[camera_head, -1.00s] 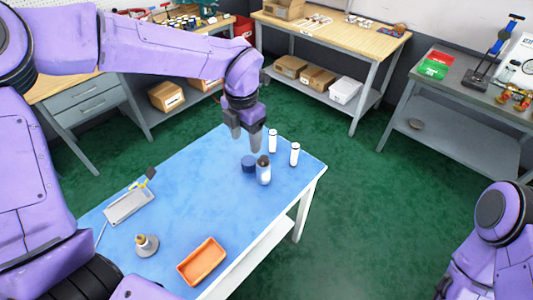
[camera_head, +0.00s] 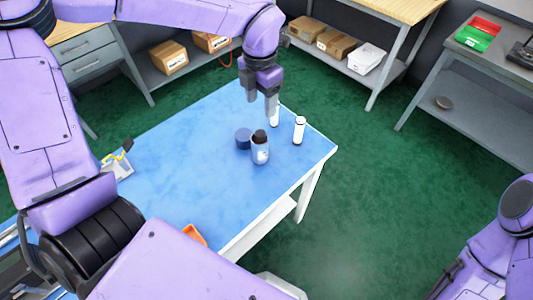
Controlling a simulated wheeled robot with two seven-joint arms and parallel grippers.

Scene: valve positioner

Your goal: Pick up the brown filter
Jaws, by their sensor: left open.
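No plainly brown filter stands out. A short bottle-like cylinder with a dark brownish top (camera_head: 260,147) and a grey-white body stands upright on the blue table. A dark blue round piece (camera_head: 243,138) sits beside it on the left. Two slim white cylinders stand behind; the right one (camera_head: 299,131) is clear, the other (camera_head: 275,118) is partly hidden by a gripper finger. My left gripper (camera_head: 260,108) points down, open and empty, appearing above and behind the dark-topped cylinder. My right arm shows at the lower right, its gripper out of frame.
The blue table (camera_head: 190,160) has free room at its middle and front. A grey tray (camera_head: 117,168) lies at its left, and an orange tray (camera_head: 194,235) is mostly hidden by my arm. Benches with boxes stand behind.

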